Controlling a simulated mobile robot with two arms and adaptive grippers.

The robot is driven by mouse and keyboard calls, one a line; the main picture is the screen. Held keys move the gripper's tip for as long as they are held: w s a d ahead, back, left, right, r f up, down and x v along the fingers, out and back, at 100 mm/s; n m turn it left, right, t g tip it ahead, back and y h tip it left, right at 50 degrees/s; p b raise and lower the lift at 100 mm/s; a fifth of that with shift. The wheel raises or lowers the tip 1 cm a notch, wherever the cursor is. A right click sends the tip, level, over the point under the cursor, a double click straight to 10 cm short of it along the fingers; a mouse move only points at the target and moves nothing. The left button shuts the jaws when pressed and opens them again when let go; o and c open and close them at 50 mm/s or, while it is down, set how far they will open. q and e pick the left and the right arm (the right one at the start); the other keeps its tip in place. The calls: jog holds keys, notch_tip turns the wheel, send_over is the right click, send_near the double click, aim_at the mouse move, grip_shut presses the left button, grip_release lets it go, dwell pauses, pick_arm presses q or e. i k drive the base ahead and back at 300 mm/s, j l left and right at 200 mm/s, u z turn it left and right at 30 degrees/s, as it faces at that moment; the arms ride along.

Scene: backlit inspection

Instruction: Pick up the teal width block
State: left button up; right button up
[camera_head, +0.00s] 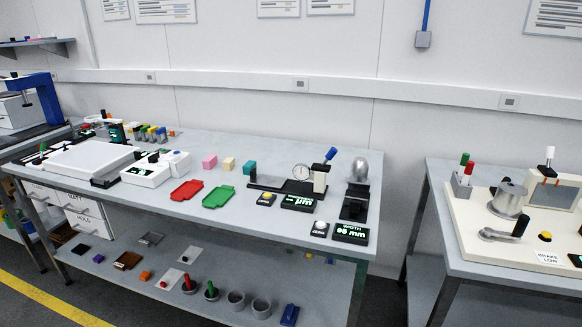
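The teal width block (249,168) sits on the grey workbench (340,225), toward its back edge. Neither of my grippers is in view, and nothing touches the teal block from above.
A red tray (187,190) and a green tray (218,197) lie in front of the blocks. A width gauge with a display (351,232) stands at the bench's right end. A second bench (520,262) is farther right, across a gap. The lower shelf holds several small items.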

aim_at(247, 167)
jog(key=i+j+z, duration=0.15)
jog(key=j+z, duration=0.15)
jog(key=i+j+z, duration=0.15)
jog(key=j+z, duration=0.2)
jog(key=j, duration=0.15)
jog(key=j+z, duration=0.3)
jog(key=i+j, duration=0.05)
jog(key=j, duration=0.05)
